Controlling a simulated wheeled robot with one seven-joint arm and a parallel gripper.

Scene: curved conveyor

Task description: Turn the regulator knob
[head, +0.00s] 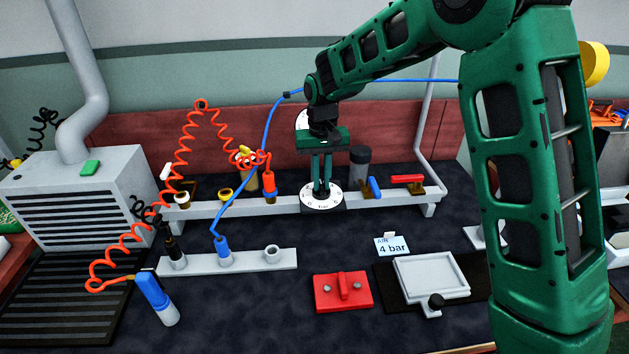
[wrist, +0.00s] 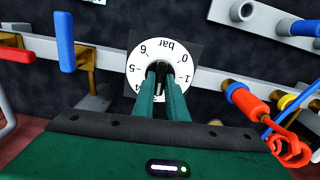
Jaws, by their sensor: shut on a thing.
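The regulator dial (head: 311,199) is a white disc with black numbers, "bar" and a dark square plate, on the grey rail. In the wrist view the dial (wrist: 150,54) shows 0, 1, 5 and 6; other numbers are partly hidden behind my fingers. The black regulator knob (wrist: 161,72) stands at the dial's centre. My gripper (head: 321,188) reaches down from above, its green fingers shut on the knob, one on each side. The wrist view shows my gripper (wrist: 161,82) there too. The knob's pointer setting cannot be read. A sign (head: 392,246) reads "AIR 4 bar".
A blue-handled valve (head: 374,187) and a red-handled valve (head: 407,179) sit close to the dial's right. An orange fitting (head: 269,185) with a coiled hose stands to its left. A red block (head: 343,291) and a grey tray (head: 432,277) lie in front.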

